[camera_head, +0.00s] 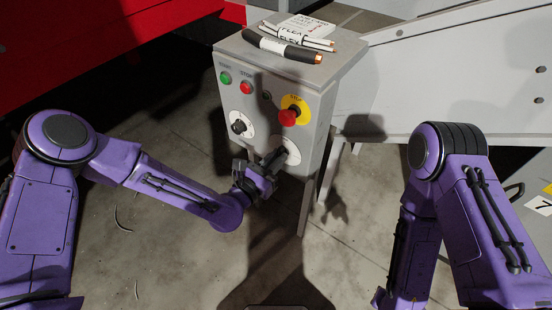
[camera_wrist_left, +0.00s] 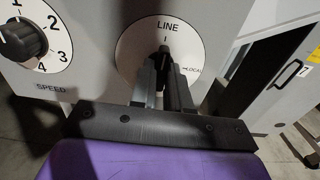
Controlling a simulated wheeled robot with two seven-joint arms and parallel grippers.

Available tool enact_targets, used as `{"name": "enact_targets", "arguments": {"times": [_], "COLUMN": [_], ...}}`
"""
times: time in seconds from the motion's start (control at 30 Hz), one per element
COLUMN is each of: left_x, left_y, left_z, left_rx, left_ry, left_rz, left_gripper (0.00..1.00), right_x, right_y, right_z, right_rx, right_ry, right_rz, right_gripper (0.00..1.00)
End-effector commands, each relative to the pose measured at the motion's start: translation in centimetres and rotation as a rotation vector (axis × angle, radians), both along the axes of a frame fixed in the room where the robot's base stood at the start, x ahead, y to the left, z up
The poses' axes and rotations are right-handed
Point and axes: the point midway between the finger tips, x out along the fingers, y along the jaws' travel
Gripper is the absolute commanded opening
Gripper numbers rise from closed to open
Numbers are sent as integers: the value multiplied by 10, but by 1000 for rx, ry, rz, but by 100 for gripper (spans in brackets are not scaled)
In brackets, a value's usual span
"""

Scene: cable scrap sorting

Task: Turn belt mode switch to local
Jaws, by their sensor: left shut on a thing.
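The belt mode switch is a black knob (camera_wrist_left: 164,57) on a round white dial (camera_wrist_left: 190,48) marked LINE at the top and LOCAL at the right. The knob looks upright, its top toward LINE. In the head view the dial (camera_head: 292,150) sits low on the right of the grey control box (camera_head: 318,120). My left gripper (camera_head: 273,160) reaches it from the lower left. In the left wrist view my left gripper (camera_wrist_left: 162,80) is shut on the knob, a finger on each side, hiding its lower part. My right gripper is out of view.
A speed knob (camera_head: 239,126) is left of the switch. Above are a green button (camera_head: 226,78), a red button (camera_head: 246,87) and a red emergency stop (camera_head: 289,117) on yellow. Cable pieces (camera_head: 282,46) and a white box lie on top. Grey conveyor panels stand to the right.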

Motion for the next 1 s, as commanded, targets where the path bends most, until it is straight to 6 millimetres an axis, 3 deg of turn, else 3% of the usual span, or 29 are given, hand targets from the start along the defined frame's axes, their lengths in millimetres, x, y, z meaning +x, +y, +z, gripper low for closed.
{"name": "enact_targets", "arguments": {"times": [0.37,1.0], "left_x": [0,0], "left_y": [0,0], "left_z": [-1,-2], "left_rx": [120,600], "left_ry": [-88,-437], "left_rz": [0,-1], "left_gripper": [0,0], "right_x": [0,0], "right_y": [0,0], "right_z": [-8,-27], "right_rx": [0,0], "right_ry": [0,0], "right_rz": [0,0], "right_gripper": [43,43]}}
